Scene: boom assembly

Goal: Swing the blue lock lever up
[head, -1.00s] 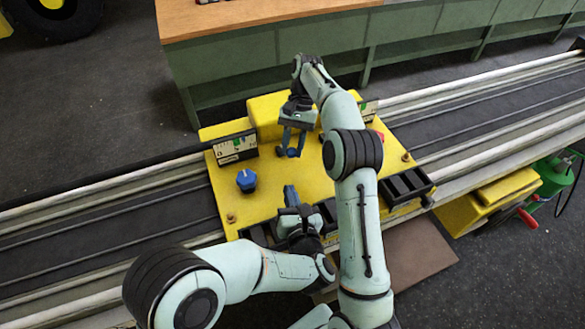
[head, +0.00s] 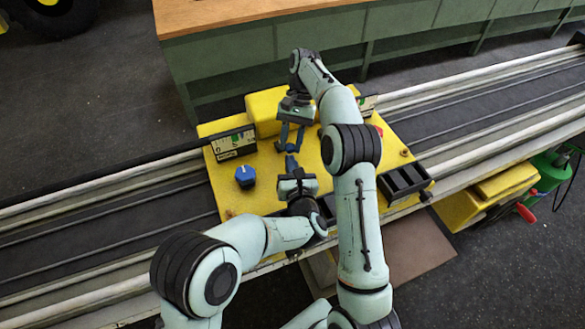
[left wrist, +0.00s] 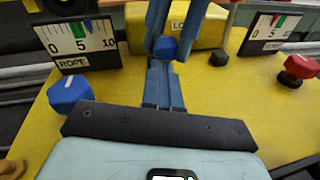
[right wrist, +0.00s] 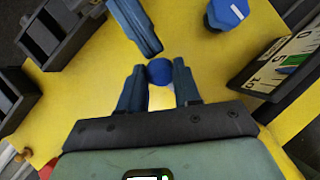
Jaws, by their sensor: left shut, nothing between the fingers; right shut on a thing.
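The blue lock lever's round knob (right wrist: 160,72) sits between the fingertips of my right gripper (right wrist: 159,78), which is shut on it. The same knob also shows in the left wrist view (left wrist: 165,47). The lever's shaft is mostly hidden by the fingers. In the head view my right gripper (head: 289,150) reaches down over the yellow panel from the back. My left gripper (head: 291,163) is shut and empty, with its fingertips just in front of the right gripper's. In the right wrist view the left fingers (right wrist: 135,25) point close to the knob; I cannot tell whether they touch.
The yellow panel (head: 225,190) carries a separate blue knob (head: 245,177) at left, a gauge (head: 234,146) behind it and a red knob (left wrist: 301,66) at right. A yellow block (left wrist: 198,34) with a partly hidden label stands behind the lever. Black trays (head: 405,182) line the front right.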

